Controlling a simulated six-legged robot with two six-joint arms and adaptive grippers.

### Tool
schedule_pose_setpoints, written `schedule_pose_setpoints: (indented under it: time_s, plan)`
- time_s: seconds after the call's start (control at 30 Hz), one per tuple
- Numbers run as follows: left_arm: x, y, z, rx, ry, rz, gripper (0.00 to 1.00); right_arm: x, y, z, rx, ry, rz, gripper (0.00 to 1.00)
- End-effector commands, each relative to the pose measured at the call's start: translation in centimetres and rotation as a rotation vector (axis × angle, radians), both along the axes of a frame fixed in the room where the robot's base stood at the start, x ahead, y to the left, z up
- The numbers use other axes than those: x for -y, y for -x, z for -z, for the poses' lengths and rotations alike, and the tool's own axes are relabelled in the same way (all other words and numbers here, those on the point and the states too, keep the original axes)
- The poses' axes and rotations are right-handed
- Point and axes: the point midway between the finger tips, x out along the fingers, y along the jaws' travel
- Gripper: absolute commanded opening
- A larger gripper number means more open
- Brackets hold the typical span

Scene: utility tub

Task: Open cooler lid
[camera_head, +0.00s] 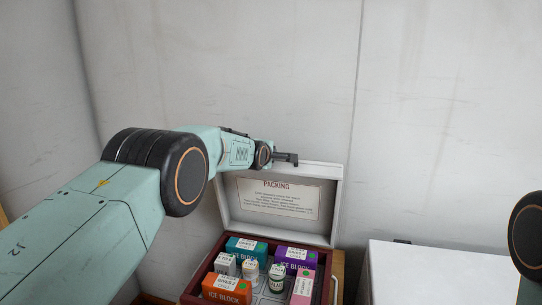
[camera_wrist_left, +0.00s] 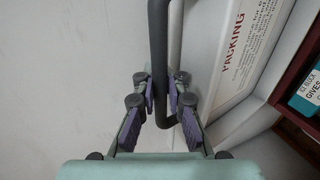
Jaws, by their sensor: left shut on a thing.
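The cooler lid (camera_head: 290,229) stands raised, close to upright, at the back of the dark red cooler (camera_head: 324,278). Its inner face carries a label reading PACKING (camera_head: 278,196). My left gripper (camera_head: 272,157) is at the top edge of the lid. In the left wrist view, the purple-padded fingers of my left gripper (camera_wrist_left: 163,98) are shut on a dark bar handle (camera_wrist_left: 158,40) beside the lid (camera_wrist_left: 232,92). In the head view the fingers are small and hard to make out. My right gripper is out of view.
The open cooler holds an orange box (camera_head: 226,291), a teal box (camera_head: 246,249), a purple box (camera_head: 296,257), a pink box (camera_head: 302,288) and small containers. A white surface (camera_head: 440,272) is at the right. Grey walls (camera_head: 260,70) stand close behind.

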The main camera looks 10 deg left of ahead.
Motion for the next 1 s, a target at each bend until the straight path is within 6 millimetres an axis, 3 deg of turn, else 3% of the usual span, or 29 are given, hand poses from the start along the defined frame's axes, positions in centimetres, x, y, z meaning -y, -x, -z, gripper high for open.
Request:
schedule_pose_setpoints:
  time_s: [0.03, 0.2, 0.23, 0.5, 1.0]
  plan:
    - [-0.11, -0.16, -0.74, 0.014, 0.003, -0.002, 0.0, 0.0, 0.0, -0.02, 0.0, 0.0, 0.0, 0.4]
    - [-0.1, -0.16, -0.75, 0.014, 0.003, -0.002, 0.0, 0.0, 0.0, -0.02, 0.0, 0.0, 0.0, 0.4]
    - [-0.1, -0.16, -0.76, 0.014, 0.003, -0.002, 0.11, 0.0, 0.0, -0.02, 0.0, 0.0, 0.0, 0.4]
    - [-0.09, -0.09, -0.47, 0.009, 0.001, -0.001, 0.34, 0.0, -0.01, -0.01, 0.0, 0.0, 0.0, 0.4]
    - [0.01, 0.04, -0.07, 0.001, 0.0, 0.0, 0.35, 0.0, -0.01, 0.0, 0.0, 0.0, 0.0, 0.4]
